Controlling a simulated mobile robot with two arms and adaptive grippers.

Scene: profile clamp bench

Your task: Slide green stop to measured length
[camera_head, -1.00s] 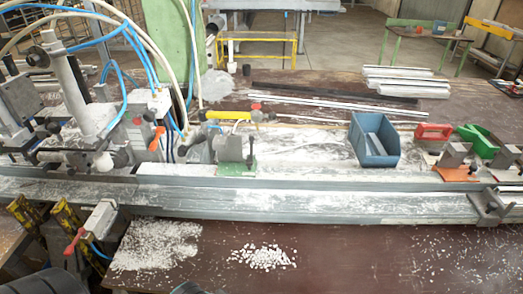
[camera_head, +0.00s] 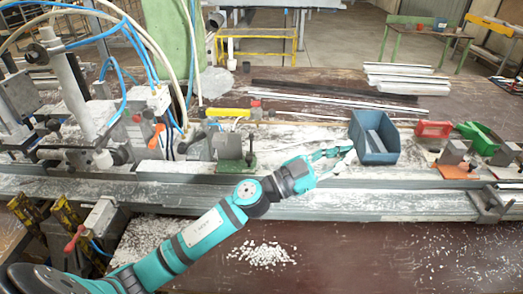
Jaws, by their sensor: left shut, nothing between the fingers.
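A grey clamp block on a green base plate (camera_head: 237,167) sits on the rail left of centre; it looks like the green stop, though I cannot be sure. A separate green piece (camera_head: 478,138) stands at the right behind the small clamps. My left gripper (camera_head: 345,155) is over the rail, just in front of and left of the blue bin. It is shut and empty, to the right of the green-based block and apart from it. My left arm hides part of the rail's front. My right gripper is not in view.
The blue bin (camera_head: 374,140) stands behind the rail, close to my left gripper. The grey rail (camera_head: 400,205) runs across the bench. A machine with hoses (camera_head: 90,110) fills the left. White chips (camera_head: 262,254) lie in front.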

